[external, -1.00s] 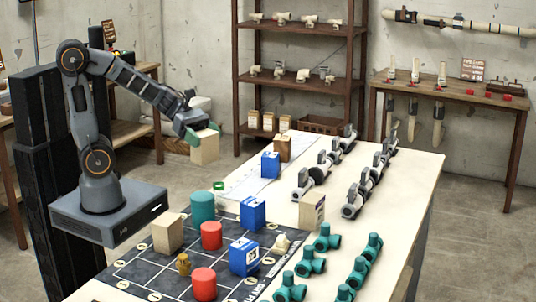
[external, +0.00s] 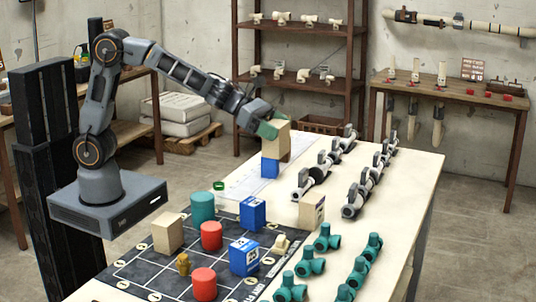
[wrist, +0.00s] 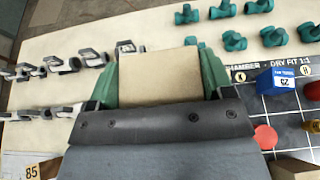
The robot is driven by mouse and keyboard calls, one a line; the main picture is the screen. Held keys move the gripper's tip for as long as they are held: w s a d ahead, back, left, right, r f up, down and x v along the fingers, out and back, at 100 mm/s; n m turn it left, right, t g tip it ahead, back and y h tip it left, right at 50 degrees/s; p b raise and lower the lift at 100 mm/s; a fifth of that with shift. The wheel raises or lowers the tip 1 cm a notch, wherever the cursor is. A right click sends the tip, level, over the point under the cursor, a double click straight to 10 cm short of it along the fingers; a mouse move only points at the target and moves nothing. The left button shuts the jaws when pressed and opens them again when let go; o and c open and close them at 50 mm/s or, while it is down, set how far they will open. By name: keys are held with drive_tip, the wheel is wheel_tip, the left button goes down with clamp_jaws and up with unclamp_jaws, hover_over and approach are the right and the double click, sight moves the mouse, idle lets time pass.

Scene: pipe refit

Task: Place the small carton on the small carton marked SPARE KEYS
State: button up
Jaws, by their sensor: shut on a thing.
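My gripper (external: 273,124) has green fingers shut on a small tan carton (external: 277,140). In the wrist view the carton (wrist: 158,76) sits between both fingers. In the external view it appears in front of a brown carton, mostly hidden, and just above a blue box (external: 270,168); I cannot tell whether it touches either. Another small carton (external: 312,211) with a printed side stands near the middle of the table. A plain tan carton (external: 168,233) stands on the dark grid mat. I cannot read SPARE KEYS on any of them.
The dark grid mat (external: 133,266) holds red and teal cylinders, blue boxes and a small brass piece. Grey valve fittings (external: 352,202) line the table's far right. Teal pipe fittings (external: 311,262) stand at the near right. A white sheet lies on the table's far left.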

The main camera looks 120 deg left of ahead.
sight(286, 132)
drive_tip(key=x, duration=0.2)
drive_tip(key=a+x, duration=0.1)
drive_tip(key=x, duration=0.2)
drive_tip(key=shift+f, duration=0.2)
drive_tip(key=w+f, duration=0.1)
drive_tip(key=f, duration=0.1)
drive_tip(key=w+f, duration=0.2)
drive_tip(key=f, duration=0.1)
drive_tip(key=w+a+f+b, duration=0.1)
drive_tip(key=w+f, duration=0.1)
drive_tip(key=f, duration=0.1)
drive_tip(key=shift+w+f, duration=0.1)
drive_tip(key=shift+w, duration=0.1)
drive_tip(key=shift+f, duration=0.45)
drive_tip(key=shift+b, duration=0.3)
drive_tip(key=shift+f, duration=0.2)
drive_tip(key=o, duration=1)
drive_tip(key=shift+c, duration=0.2)
drive_tip(key=shift+r, duration=0.2)
